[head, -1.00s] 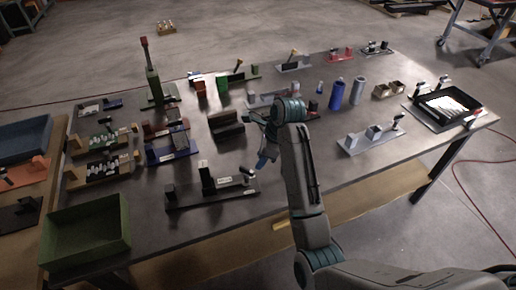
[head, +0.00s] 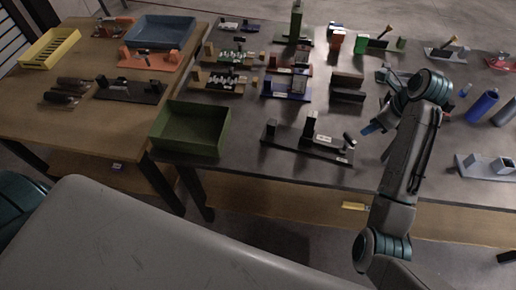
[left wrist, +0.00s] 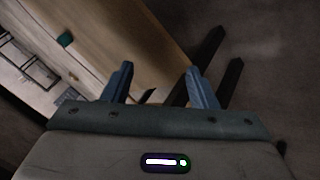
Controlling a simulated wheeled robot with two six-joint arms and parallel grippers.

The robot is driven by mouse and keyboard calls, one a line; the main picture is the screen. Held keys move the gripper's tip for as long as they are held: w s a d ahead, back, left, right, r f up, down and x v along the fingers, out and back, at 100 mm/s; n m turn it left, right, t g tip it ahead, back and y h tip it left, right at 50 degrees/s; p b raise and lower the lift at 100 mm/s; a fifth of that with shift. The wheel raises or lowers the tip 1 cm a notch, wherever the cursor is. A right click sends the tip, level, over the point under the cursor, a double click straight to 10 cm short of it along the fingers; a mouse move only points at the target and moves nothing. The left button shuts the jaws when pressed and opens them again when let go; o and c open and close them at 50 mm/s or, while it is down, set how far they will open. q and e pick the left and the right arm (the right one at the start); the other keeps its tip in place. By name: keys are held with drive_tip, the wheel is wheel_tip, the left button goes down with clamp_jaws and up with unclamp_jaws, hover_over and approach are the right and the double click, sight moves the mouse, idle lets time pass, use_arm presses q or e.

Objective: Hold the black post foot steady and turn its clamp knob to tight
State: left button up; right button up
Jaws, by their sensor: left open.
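A black fixture (head: 286,143) with an upright post and a dark lever-like knob (head: 349,141) at its right end stands near the front edge of the dark table. A second black fixture (head: 128,92) lies on the wooden table at the left; I cannot tell which is the post foot. My right gripper (head: 378,125) hangs just right of the first fixture, apart from it; its jaws are too unclear to judge. My left gripper (left wrist: 160,85) is open and empty in the left wrist view, away from both fixtures.
A green bin (head: 192,130) stands at the dark table's left front corner, by a gap between the tables. Other fixtures crowd behind it, including a blue one (head: 287,88). A blue bin (head: 160,31) and yellow tray (head: 48,48) stand on the wooden table (head: 60,128).

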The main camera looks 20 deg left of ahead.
use_arm(q)
drive_tip(key=w+d+r+n+t, duration=0.1)
drive_tip(key=w+r+n+t, duration=0.1)
drive_tip(key=w+r+n, duration=0.4)
drive_tip(key=w+d+r+n+t, duration=0.2)
drive_tip(key=w+r+t, duration=0.1)
drive_tip(key=r, duration=0.5)
drive_tip(key=n+t, duration=0.5)
drive_tip(key=n, duration=0.6)
approach(271, 128)
drive_tip(key=s+a, duration=0.5)
drive_tip(key=s, duration=0.4)
drive_tip(key=w+n, duration=0.1)
drive_tip(key=w+d+r+n, duration=0.1)
drive_tip(key=w+n, duration=0.1)
drive_tip(key=w+d+n, duration=0.1)
drive_tip(key=w, duration=0.1)
drive_tip(key=shift+d+r+t+y, duration=0.1)
drive_tip(key=shift+r+t+y, duration=0.2)
drive_tip(key=shift+t+y, duration=0.1)
drive_tip(key=w+d+n, duration=0.1)
drive_tip(key=w+f+n, duration=0.1)
drive_tip(key=w, duration=0.1)
drive_tip(key=w+d, duration=0.1)
drive_tip(key=shift+w+d+f+n+g, duration=0.3)
drive_tip(key=shift+w+d+f+n, duration=0.05)
drive_tip(key=shift+n, duration=0.05)
drive_tip(key=shift+w+d+f, duration=0.1)
drive_tip(key=shift+w, duration=0.45)
drive_tip(key=w, duration=1)
